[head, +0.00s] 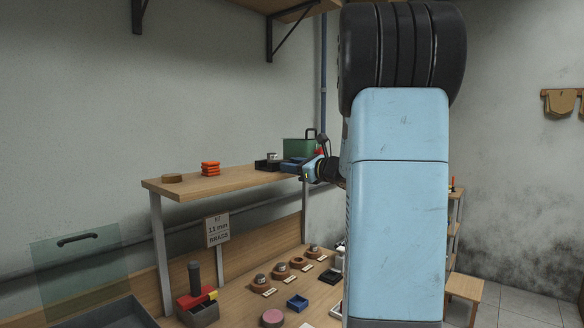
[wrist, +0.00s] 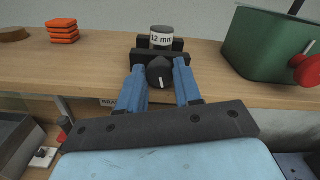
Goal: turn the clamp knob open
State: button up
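The clamp (wrist: 176,55) is a black block on the wooden shelf. It holds a dark cylinder (wrist: 161,36) with a white "12 mm" label. Its round black knob (wrist: 160,73) faces the wrist camera, with a white pointer line standing nearly upright. My gripper (wrist: 159,70) has its two blue fingers on either side of the knob. The gap between them is about as wide as the knob. I cannot tell whether both fingers touch it. In the head view the clamp (head: 266,165) is at the shelf's right part, beside my fingers.
A green box (wrist: 262,45) with a red knob (wrist: 307,70) stands right of the clamp. Stacked orange pieces (wrist: 63,31) and a round wooden disc (wrist: 14,34) lie left. The shelf (head: 225,181) between is clear. The lower bench (head: 243,310) holds several small parts.

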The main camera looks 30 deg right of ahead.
jog(key=o, duration=0.4)
jog(key=shift+s, duration=0.1)
jog(key=v, duration=1.3)
jog(key=shift+s+d, duration=0.1)
jog(key=shift+s, duration=0.25)
